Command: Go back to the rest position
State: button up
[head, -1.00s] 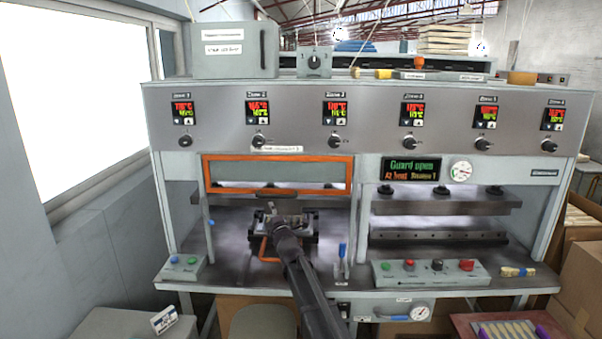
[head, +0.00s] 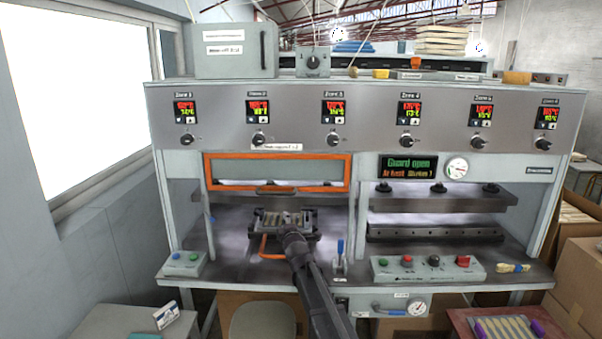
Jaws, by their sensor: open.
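My arm reaches from the bottom of the head view up to the left bay of the press. My gripper (head: 290,233) is at its end, at the front edge of the metal mould (head: 312,236). The gripper is open; its fingers are small and partly hidden by my own wrist, and I see nothing held. The mould lies on the press bed with several pale pieces in its slots, and an orange handle (head: 265,247) sticks out at its front left. The orange-framed guard (head: 352,172) above is raised. The display (head: 408,167) reads "Guard open".
A blue-handled lever (head: 340,250) stands close to the right of my arm. A button box (head: 428,269) and a brush (head: 514,268) lie further right on the bench.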

jog(key=s+d+f+m+g+h, duration=0.5)
jog(key=s+d+f+m+g, duration=0.4)
jog(key=s+d+f+m, duration=0.55)
jog(key=s+d+f+m+g, duration=0.1)
jog(key=s+d+g, duration=0.1)
jog(key=s, duration=0.6)
jog(key=s+d+f+m+g, duration=0.2)
jog(key=s+d+g, duration=0.1)
jog(key=s, duration=0.6)
jog(key=s+d+f+m+g, duration=0.1)
jog(key=s+d+m+g, duration=0.1)
jog(key=s, duration=0.7)
jog(key=shift+d+f+g+y, duration=0.2)
jog(key=shift+d+g+y, duration=0.1)
jog(key=shift+d+g, duration=0.4)
jog(key=shift+o, duration=0.2)
jog(key=shift+w+a, duration=0.1)
jog(key=shift+a, duration=0.1)
